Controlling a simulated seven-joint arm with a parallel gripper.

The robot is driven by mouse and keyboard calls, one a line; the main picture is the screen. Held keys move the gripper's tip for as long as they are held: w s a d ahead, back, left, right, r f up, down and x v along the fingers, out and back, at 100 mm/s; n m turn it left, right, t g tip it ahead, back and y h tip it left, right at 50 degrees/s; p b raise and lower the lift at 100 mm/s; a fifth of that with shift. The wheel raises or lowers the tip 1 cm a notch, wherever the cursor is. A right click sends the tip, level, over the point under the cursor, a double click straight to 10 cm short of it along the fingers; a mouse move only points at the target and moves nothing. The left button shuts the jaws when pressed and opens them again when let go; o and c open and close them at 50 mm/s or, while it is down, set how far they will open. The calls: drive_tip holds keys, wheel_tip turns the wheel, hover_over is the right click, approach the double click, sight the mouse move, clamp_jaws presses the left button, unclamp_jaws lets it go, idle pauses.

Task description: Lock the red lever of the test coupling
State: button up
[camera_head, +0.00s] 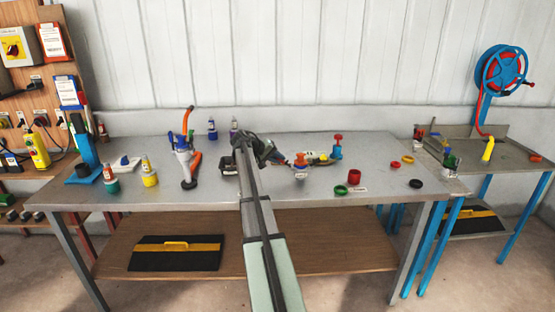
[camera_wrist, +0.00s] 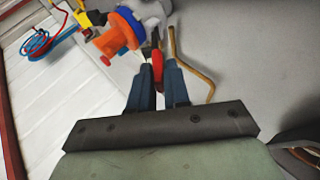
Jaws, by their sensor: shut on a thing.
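The test coupling shows in the wrist view as a pale metal body with a blue ring (camera_wrist: 128,22) and an orange part (camera_wrist: 112,40). Its red lever (camera_wrist: 157,66) lies between the two dark blue fingers of my gripper (camera_wrist: 158,76), which is shut on it. A bent brass-coloured tube or rod (camera_wrist: 198,68) runs just right of the fingers. In the head view, my gripper (camera_head: 284,161) is at the middle of the grey workbench, beside a small orange-topped fitting (camera_head: 300,160). The red lever cannot be made out there.
The grey bench (camera_head: 220,195) has a blue fitting with a red top (camera_head: 338,147) right of my gripper. A blue and orange upright tool (camera_head: 185,160) and bottles stand left. The front middle is mostly clear.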

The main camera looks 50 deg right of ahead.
sight(285, 162)
clamp_jaws()
drive_tip(key=shift+s+d+r+m+t+y, duration=0.2)
drive_tip(key=shift+s+d+r+t+y, duration=0.1)
drive_tip(key=shift+r+t+y, duration=0.25)
drive_tip(key=shift+s+d+r+m+t+y, duration=0.25)
drive_tip(key=shift+s+d+t+y, duration=0.1)
drive_tip(key=shift+y, duration=0.3)
drive_tip(key=shift+s+d+r+m+t+y, duration=0.2)
drive_tip(key=shift+s+d+t+y, duration=0.1)
drive_tip(key=shift+t+y, duration=0.15)
drive_tip(key=shift+s+d+r+m+t+y, duration=0.15)
drive_tip(key=shift+d+r+t+y, duration=0.1)
drive_tip(key=shift+t+y, duration=0.15)
drive_tip(key=shift+s+d+r+m+t+y, duration=0.15)
drive_tip(key=shift+s+d+t+y, duration=0.35)
drive_tip(key=shift+t+y, duration=0.3)
drive_tip(key=shift+s+d+r+m+t+y, duration=0.1)
drive_tip(key=shift+s+d+m+t+y, duration=0.05)
drive_tip(key=shift+s+d+t+y, duration=0.45)
drive_tip(key=shift+w+a, duration=0.1)
drive_tip(key=shift+a, duration=0.05)
drive_tip(key=o, duration=0.6)
unclamp_jaws()
drive_tip(key=v, duration=1.3)
drive_tip(key=shift+r, duration=0.4)
